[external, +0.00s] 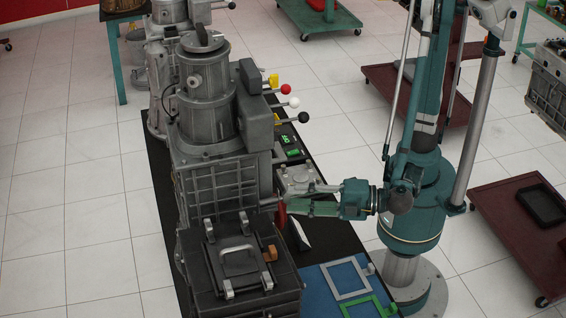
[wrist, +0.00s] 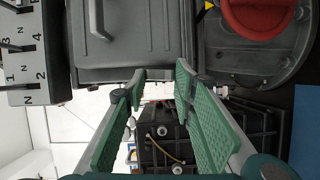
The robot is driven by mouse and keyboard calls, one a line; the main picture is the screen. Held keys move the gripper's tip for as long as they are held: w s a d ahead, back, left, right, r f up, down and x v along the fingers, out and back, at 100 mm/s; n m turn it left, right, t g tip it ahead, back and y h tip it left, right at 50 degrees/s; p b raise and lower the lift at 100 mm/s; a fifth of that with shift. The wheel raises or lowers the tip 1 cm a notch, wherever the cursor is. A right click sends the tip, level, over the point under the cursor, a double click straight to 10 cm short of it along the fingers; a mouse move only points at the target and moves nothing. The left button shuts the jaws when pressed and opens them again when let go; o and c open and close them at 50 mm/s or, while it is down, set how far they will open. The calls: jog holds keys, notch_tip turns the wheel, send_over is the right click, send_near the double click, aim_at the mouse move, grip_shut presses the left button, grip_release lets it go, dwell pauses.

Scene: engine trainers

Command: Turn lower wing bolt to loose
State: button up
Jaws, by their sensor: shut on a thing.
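My gripper (external: 283,206) reaches in from the right to the side of the grey engine trainer (external: 215,175). In the wrist view its green-padded fingers (wrist: 160,72) stand apart, with their tips on either side of a small grey piece (wrist: 160,75), which I take to be the lower wing bolt. The fingers are closed on it. Its wings and how far it is turned cannot be made out. In the external view the bolt is mostly hidden by the fingers.
A red round part (wrist: 258,14) is close to the right of the fingers. Levers with red, white and black knobs (external: 294,102) stick out above my gripper. A black box with a hinged lid (external: 238,262) stands in front. A blue mat (external: 328,283) lies below right.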

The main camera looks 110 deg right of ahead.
dwell(0.4)
jog(key=o, duration=0.9)
jog(key=shift+s, duration=0.15)
jog(key=shift+s+a+r, duration=0.3)
jog(key=shift+s+r, duration=0.45)
jog(key=shift+r, duration=0.45)
jog(key=shift+s+a+r, duration=0.35)
jog(key=shift+s+r, duration=0.35)
jog(key=shift+r, duration=0.45)
jog(key=shift+s+a+r, duration=0.3)
jog(key=shift+s+r, duration=0.45)
jog(key=shift+r, duration=0.45)
